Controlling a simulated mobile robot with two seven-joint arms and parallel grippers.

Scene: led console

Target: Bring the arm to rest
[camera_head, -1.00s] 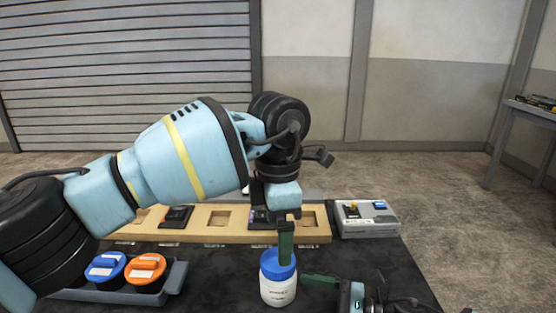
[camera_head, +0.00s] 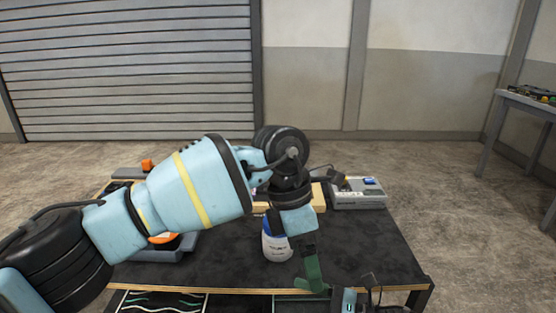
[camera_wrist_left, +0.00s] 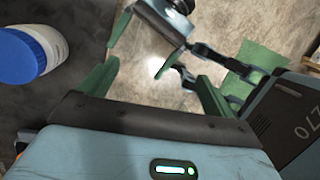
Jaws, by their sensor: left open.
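My left arm reaches in from the left across the table in the head view. Its gripper (camera_head: 314,270) points down near the table's front edge, right of a white jar with a blue lid (camera_head: 277,245). In the left wrist view its green fingers (camera_wrist_left: 157,90) are apart with nothing between them. The jar stands upright at that view's left edge (camera_wrist_left: 30,50), clear of the fingers. My right gripper (camera_wrist_left: 146,42) shows at the top of the wrist view, its green fingers apart and empty. In the head view it is only partly visible at the bottom.
The dark table (camera_head: 375,245) is clear to the right. A grey box with a blue part (camera_head: 358,193) stands at the back right. My left arm hides much of the wooden rack (camera_head: 318,196) and the grey tray (camera_head: 178,252) with an orange-lidded jar.

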